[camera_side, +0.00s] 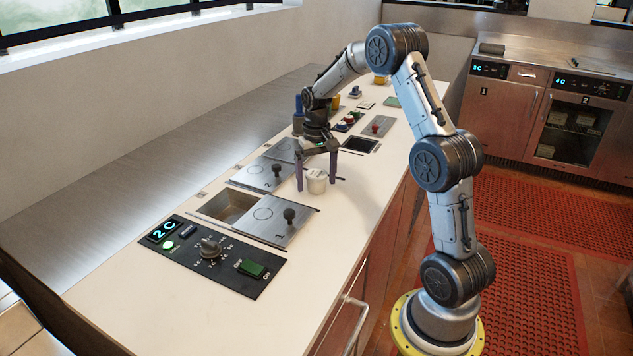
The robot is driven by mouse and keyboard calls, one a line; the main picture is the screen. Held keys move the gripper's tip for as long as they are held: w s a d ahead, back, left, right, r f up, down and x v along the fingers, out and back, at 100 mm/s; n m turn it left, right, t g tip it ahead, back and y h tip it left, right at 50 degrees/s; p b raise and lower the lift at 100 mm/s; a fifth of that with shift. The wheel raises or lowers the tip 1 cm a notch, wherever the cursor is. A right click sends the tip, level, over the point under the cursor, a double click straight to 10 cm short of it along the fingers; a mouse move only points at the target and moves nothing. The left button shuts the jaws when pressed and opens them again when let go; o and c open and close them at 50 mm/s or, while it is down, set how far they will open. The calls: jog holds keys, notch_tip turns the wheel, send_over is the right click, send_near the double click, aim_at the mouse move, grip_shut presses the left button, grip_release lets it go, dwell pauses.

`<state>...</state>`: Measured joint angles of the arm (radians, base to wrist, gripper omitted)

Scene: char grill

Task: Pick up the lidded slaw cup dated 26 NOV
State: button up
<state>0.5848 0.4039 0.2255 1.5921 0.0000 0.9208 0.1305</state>
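A small white lidded cup (316,182) stands on the pale counter beside the sunken wells. No date can be read on it at this size. My gripper (317,184) points down over the cup. Its two dark fingers are spread, one on the left and one on the right of the cup. I cannot tell whether either finger touches the cup. No other slaw cup can be made out in this view.
An open well (227,207) and metal lids with black knobs (289,215) lie left of the cup. A control panel (212,254) is at the counter's near end. Small items and a dark opening (359,145) lie behind. The counter's front strip is clear.

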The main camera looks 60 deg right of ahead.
jog(key=c, duration=1.4)
jog(key=shift+o, duration=0.2)
jog(key=shift+r, duration=0.15)
